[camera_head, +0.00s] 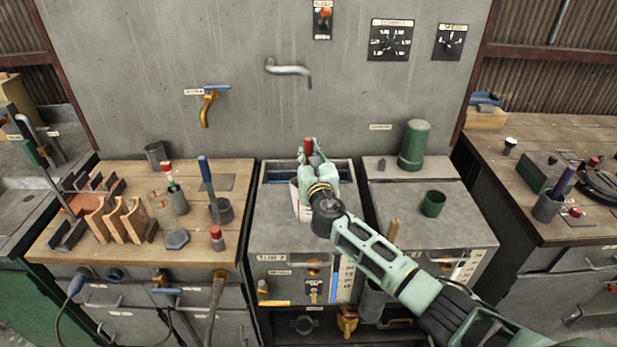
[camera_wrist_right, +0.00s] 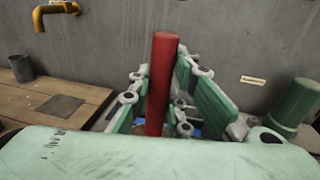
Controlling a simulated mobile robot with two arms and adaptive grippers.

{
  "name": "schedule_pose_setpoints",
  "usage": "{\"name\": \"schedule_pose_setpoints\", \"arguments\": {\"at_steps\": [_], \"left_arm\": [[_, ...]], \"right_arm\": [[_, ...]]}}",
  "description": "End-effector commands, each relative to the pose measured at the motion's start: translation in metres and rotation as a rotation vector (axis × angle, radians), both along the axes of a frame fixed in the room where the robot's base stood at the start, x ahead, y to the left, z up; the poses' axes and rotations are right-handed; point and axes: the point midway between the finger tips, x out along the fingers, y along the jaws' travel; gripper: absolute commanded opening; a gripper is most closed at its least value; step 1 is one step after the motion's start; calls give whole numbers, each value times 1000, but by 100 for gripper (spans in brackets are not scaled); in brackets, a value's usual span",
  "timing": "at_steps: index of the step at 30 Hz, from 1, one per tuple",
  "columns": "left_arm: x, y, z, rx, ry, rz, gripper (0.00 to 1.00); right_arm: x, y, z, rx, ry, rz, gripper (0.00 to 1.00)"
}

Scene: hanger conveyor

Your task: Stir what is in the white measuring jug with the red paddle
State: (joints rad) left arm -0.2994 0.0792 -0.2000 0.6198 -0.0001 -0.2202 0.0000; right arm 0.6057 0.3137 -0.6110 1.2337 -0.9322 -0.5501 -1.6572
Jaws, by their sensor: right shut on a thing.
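My right gripper (camera_head: 313,160) is over the middle grey cabinet and shut on the red paddle (camera_head: 307,146). In the right wrist view the red paddle (camera_wrist_right: 161,85) stands nearly upright between the green finger pads of the right gripper (camera_wrist_right: 165,100). The paddle's lower end is hidden. A white vessel with reddish marks, which looks like the measuring jug (camera_head: 296,198), shows just left of the gripper and is mostly covered by it. I cannot see its contents or whether the paddle is inside it. My left gripper is not in view.
A sunken basin (camera_head: 279,172) lies at the back of the middle cabinet. A green cylinder (camera_head: 414,146) and a green cup (camera_head: 433,204) stand to the right. The left wooden bench holds a rack (camera_head: 122,222) and several tools in cups. A tap (camera_head: 290,70) projects from the wall.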

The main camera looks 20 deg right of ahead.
Motion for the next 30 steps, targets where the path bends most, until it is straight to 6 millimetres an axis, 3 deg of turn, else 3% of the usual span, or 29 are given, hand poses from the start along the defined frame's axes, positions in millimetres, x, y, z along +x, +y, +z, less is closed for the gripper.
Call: {"name": "schedule_pose_setpoints", "arguments": {"at_steps": [1, 30], "left_arm": [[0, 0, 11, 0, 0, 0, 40], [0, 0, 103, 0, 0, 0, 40]], "right_arm": [[0, 0, 11, -1, -1, 0, 0], [0, 0, 105, 0, -1, -1, 0]]}}
